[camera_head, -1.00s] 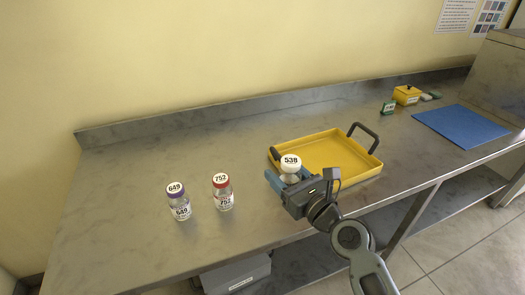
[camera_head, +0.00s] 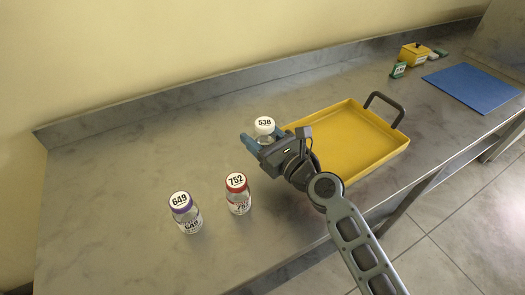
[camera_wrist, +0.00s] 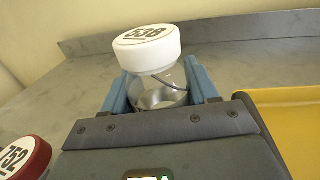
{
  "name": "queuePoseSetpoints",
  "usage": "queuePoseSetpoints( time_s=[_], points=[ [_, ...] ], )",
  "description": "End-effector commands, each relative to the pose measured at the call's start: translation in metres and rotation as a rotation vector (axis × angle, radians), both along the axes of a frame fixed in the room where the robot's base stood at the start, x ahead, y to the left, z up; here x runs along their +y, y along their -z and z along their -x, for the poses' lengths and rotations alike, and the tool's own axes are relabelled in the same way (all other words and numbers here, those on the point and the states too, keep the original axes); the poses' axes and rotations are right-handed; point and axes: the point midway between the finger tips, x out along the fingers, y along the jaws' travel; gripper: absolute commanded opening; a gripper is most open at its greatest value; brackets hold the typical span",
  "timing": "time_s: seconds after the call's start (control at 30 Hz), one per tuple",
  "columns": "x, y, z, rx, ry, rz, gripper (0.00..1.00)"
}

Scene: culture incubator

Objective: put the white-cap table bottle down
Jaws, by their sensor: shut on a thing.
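The white-cap bottle marked 538 (camera_head: 265,126) is clear with a white lid, and it is upright between the blue fingers of my gripper (camera_head: 259,140). In the wrist view the bottle (camera_wrist: 150,62) stands between both fingers (camera_wrist: 160,92), which are shut on it. My gripper is left of the yellow tray and behind the red-cap bottle. The steel table (camera_head: 120,150) lies below; whether the bottle's base touches it is hidden by the gripper.
A red-cap bottle marked 752 (camera_head: 238,198) and a purple-cap bottle marked 649 (camera_head: 187,218) stand at the front. The yellow tray (camera_head: 385,150) with dark handles is empty. A blue mat (camera_head: 472,84) and a yellow box (camera_head: 414,54) lie far right. The table's left and back are clear.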

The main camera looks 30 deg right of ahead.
Motion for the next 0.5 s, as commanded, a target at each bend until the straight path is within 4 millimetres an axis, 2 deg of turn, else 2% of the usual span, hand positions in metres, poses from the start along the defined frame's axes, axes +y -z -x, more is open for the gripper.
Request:
queuePoseSetpoints(
  time_s=[0.03,0.17,0.33,0.5],
  points=[
    [0.000,0.010,0.000,-0.001,-0.001,-0.002,0.25],
    [0.000,0.019,0.000,0.000,-0.001,-0.001,0.25],
    [0.000,0.043,0.000,0.000,-0.001,-0.002,0.25],
    [0.000,0.052,0.000,-0.001,0.000,0.000,0.25]
  ],
)
